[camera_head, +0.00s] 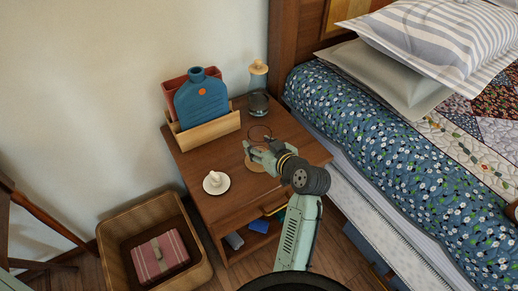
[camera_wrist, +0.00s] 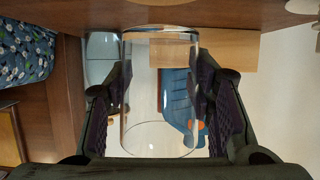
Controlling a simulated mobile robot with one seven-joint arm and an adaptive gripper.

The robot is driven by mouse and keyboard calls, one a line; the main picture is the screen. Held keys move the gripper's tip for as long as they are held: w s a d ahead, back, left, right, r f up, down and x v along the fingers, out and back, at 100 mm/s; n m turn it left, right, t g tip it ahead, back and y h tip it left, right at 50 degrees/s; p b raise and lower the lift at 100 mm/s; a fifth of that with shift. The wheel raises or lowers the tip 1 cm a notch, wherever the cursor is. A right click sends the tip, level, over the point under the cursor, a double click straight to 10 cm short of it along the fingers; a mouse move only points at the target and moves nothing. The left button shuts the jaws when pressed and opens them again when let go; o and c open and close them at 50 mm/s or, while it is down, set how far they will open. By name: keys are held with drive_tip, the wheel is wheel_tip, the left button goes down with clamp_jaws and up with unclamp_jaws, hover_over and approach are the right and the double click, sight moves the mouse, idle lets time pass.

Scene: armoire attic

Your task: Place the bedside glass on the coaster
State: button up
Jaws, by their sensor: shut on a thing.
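The clear bedside glass (camera_wrist: 160,95) is upright between the two dark fingers of my gripper (camera_wrist: 165,100), which is shut on it. The wrist view is upside down. In the head view the glass shows faintly as a rim (camera_head: 260,132) at my gripper (camera_head: 262,146), over the nightstand. The round tan coaster (camera_head: 255,166) lies on the nightstand, partly hidden under my gripper. The glass shows just behind the coaster in the head view; the gap beneath the glass is hard to tell.
The nightstand (camera_head: 200,165) holds a wooden holder (camera_head: 205,132) with a blue bottle-shaped item (camera_head: 202,98), a stoppered carafe (camera_head: 258,88) and a white saucer with a candle-like piece (camera_head: 216,183). The bed (camera_head: 400,150) borders it on the right, a basket (camera_head: 115,235) on the left.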

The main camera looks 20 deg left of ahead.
drive_tip(key=shift+w+a, duration=0.2)
drive_tip(key=shift+f+p, duration=0.3)
drive_tip(key=shift+f, duration=1.45)
drive_tip(key=o, duration=1.3)
drive_tip(key=shift+f, duration=0.15)
drive_tip(key=shift+r, duration=0.25)
drive_tip(key=b+v, duration=0.1)
drive_tip(key=v, duration=1.1)
drive_tip(key=shift+b, duration=0.4)
